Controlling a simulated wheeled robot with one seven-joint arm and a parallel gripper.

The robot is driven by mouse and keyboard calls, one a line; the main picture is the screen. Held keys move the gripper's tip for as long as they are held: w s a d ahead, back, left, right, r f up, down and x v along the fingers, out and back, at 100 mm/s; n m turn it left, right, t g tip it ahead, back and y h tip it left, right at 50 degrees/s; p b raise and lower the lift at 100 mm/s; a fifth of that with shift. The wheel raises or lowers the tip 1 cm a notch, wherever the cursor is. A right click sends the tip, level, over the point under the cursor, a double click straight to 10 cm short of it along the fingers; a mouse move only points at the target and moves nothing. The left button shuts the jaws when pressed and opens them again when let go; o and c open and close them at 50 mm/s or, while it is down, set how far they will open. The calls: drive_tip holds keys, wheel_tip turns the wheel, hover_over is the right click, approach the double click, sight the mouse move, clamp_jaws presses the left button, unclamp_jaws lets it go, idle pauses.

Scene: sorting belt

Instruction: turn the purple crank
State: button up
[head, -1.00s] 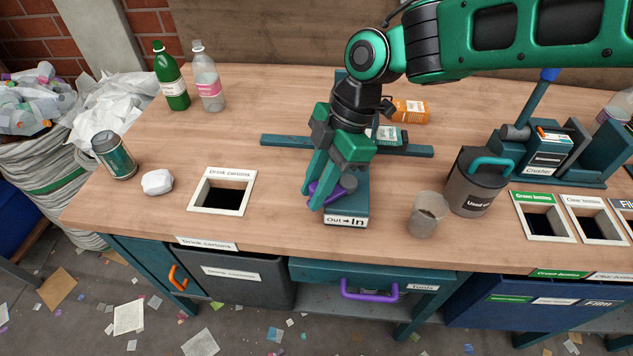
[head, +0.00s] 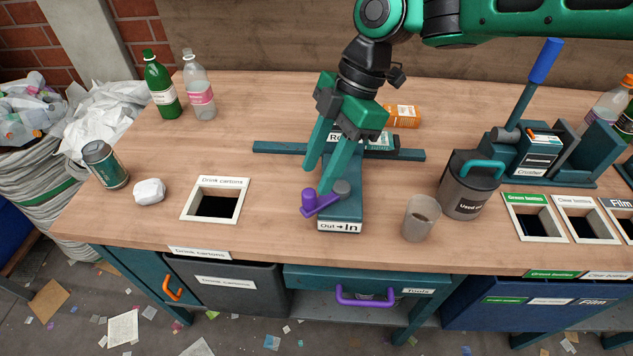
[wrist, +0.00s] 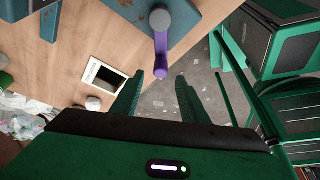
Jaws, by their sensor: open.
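The purple crank (head: 320,202) sits on the front end of a teal base on the table. Its arm runs from a grey hub (head: 342,188) toward the left, and an upright purple knob stands at its left end. A label reading "Out → In" (head: 339,227) is on the base's front. My gripper (head: 317,180) is open and empty, with its fingers just above and behind the crank. In the wrist view the crank (wrist: 161,55) shows beyond the open fingers (wrist: 160,100), its knob end roughly between them, apparently untouched.
A cup (head: 420,218) and a dark lidded container (head: 468,185) stand right of the crank. A drink-cartons opening (head: 187,212) and a crumpled white piece (head: 149,192) lie to the left. A drawer with a purple handle (head: 365,301) is below the front edge.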

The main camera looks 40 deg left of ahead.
drive_tip(key=shift+v, duration=2.05)
